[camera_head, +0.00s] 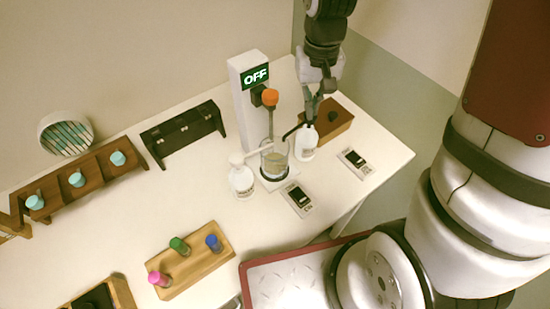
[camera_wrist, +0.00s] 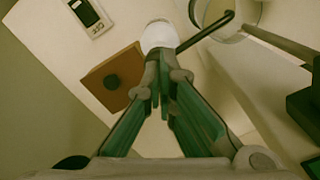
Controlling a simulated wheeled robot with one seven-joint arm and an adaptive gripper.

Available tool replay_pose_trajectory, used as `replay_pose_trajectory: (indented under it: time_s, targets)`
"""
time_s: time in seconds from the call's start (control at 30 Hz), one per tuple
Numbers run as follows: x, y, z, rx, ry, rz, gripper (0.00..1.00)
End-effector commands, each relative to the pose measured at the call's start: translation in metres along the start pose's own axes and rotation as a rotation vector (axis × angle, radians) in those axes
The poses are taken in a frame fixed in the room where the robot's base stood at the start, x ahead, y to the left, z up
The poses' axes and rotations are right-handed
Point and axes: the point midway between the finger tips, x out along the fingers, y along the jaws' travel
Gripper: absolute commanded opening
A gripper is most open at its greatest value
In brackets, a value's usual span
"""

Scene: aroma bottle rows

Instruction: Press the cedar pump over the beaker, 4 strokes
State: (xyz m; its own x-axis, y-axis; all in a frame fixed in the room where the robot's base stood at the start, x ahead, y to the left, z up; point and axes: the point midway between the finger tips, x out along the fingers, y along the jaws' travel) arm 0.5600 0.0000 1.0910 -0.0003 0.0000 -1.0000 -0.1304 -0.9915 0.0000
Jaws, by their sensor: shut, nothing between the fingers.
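A white bottle (camera_head: 306,151) with a dark pump spout stands right of the beaker; it also shows in the wrist view (camera_wrist: 158,36). Its spout points left, its tip above the beaker. A second white bottle (camera_head: 241,183) with a white pump stands left of the beaker, its spout pointing right. I cannot read which label says cedar. The glass beaker (camera_head: 275,160) stands on a pale base and holds some tan content; part of it shows in the wrist view (camera_wrist: 222,16). My gripper (camera_head: 311,120) is shut and empty, right above the dark pump's head; contact is unclear.
A white tower (camera_head: 241,85) reading OFF, with an orange knob (camera_head: 270,97), stands behind the beaker. A brown box (camera_head: 336,123) stands behind the right bottle. A wooden rack (camera_head: 195,262) with coloured caps is at front left.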

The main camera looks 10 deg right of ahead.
Motion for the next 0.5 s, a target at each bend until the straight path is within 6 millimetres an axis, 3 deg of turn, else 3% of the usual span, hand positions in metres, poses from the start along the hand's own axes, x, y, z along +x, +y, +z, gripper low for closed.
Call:
replay_pose_trajectory:
  time_s: [0.5]
  targets:
    - [0.018, 0.000, 0.000, 0.000, -0.002, 0.000, 0.00]
